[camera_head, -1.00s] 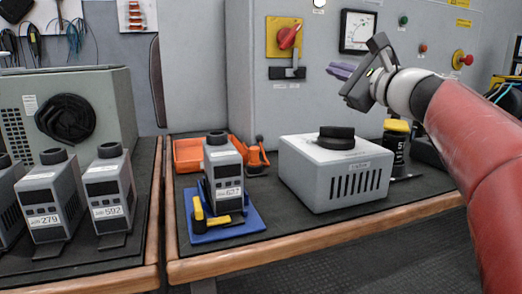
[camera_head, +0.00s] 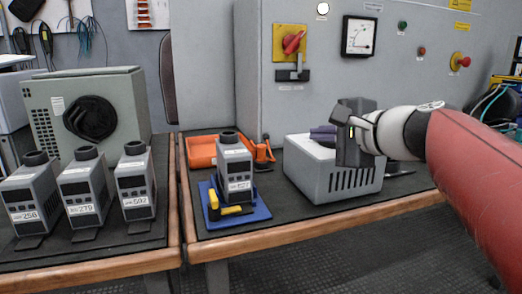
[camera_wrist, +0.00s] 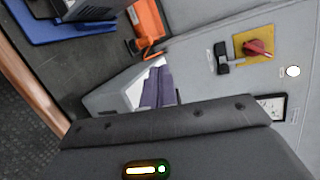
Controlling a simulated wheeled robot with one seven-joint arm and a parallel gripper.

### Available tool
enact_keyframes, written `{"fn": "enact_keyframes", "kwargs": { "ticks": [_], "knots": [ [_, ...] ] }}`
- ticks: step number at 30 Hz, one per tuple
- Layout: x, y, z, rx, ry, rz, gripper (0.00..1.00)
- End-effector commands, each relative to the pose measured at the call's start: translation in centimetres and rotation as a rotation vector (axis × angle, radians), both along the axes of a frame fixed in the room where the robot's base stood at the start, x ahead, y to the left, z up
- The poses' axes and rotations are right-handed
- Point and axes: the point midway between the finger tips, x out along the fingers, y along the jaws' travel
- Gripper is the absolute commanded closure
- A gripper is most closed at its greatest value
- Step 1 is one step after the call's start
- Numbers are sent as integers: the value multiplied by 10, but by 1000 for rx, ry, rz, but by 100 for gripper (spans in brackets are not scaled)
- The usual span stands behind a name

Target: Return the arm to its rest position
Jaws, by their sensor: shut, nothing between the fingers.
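My arm reaches in from the right in the head view, with its red link and white wrist. My gripper (camera_head: 322,134) is in front of the white box (camera_head: 333,184) on the right bench and hides its upper right part. Its purple fingers point left and lie together, with nothing between them. In the wrist view the purple fingers (camera_wrist: 158,88) also show side by side, over the white box. I cannot tell how far the gripper is above the box.
The right bench holds a grey unit (camera_head: 235,170) on a blue tray (camera_head: 255,213) and an orange bin (camera_head: 201,151). Several grey units (camera_head: 134,183) stand on the left bench. The cabinet (camera_head: 210,70) with its red switch (camera_head: 292,42) rises behind. Floor is open in front.

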Motion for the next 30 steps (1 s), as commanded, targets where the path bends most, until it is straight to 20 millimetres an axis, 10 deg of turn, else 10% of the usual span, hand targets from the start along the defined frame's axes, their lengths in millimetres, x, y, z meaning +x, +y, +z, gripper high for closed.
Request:
{"fn": "enact_keyframes", "kwargs": {
  "ticks": [7,15,30],
  "knots": [
    [-93,15,-87,-606,81,213,100],
    [-197,-21,-183,-1290,143,572,100],
    [-219,-38,-207,-1466,157,682,100]
  ]
}}
